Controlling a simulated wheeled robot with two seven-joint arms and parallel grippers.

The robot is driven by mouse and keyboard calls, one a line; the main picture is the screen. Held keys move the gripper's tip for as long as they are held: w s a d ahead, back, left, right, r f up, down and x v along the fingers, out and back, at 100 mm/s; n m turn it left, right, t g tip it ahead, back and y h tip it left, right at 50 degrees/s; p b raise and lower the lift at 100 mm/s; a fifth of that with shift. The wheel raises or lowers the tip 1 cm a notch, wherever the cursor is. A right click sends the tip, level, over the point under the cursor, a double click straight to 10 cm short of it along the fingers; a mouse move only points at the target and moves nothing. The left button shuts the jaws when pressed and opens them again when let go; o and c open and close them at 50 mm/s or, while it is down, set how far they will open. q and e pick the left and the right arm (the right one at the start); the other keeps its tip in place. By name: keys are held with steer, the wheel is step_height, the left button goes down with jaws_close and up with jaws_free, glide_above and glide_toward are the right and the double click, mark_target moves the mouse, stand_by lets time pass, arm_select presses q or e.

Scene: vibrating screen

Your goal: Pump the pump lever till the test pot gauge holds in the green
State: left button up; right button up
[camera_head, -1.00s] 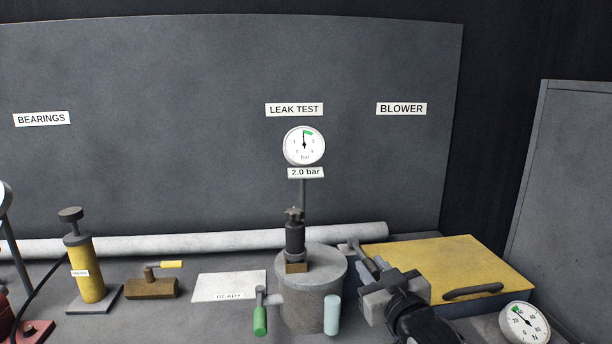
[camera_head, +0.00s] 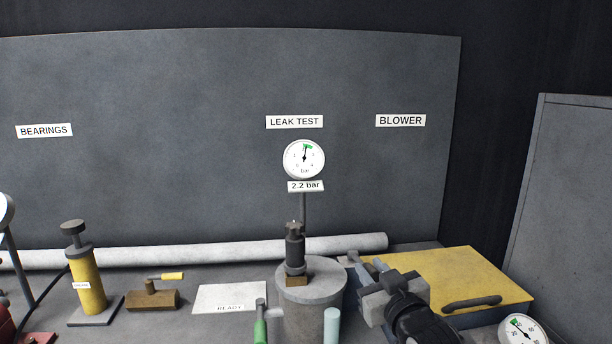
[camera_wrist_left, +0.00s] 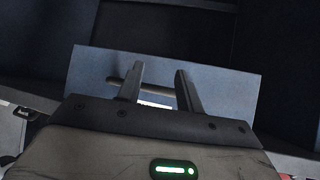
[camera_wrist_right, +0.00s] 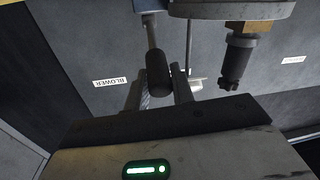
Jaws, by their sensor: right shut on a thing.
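The grey test pot (camera_head: 312,272) stands on the bench with a dark valve (camera_head: 295,245) on top. Its round white gauge (camera_head: 304,159) has a needle pointing nearly straight up, tilted slightly right, at the green band; the sign below reads 2.2 bar. My right gripper (camera_head: 362,270) is just right of the pot. In the right wrist view it (camera_wrist_right: 162,92) is shut on the black grip of the pump lever (camera_wrist_right: 158,72), whose rod runs up beside the pot. My left gripper (camera_wrist_left: 160,85) is open and empty in the left wrist view, outside the head view.
A green handle (camera_head: 260,332) and a pale blue one (camera_head: 331,328) flank the pot's front. A yellow-topped box (camera_head: 450,270) lies right, with another gauge (camera_head: 523,330) before it. A white READY plate (camera_head: 230,298), a brass valve (camera_head: 152,298) and a yellow pump (camera_head: 84,280) stand left.

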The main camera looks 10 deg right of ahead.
steer(key=w+r, duration=0.1)
steer(key=r, duration=0.1)
steer(key=w+r, duration=0.1)
steer(key=r, duration=0.1)
steer(key=shift+w, duration=0.15)
steer(key=shift+d+f, duration=0.15)
jaws_close()
stand_by(1.1)
steer(key=o, duration=0.6)
jaws_free()
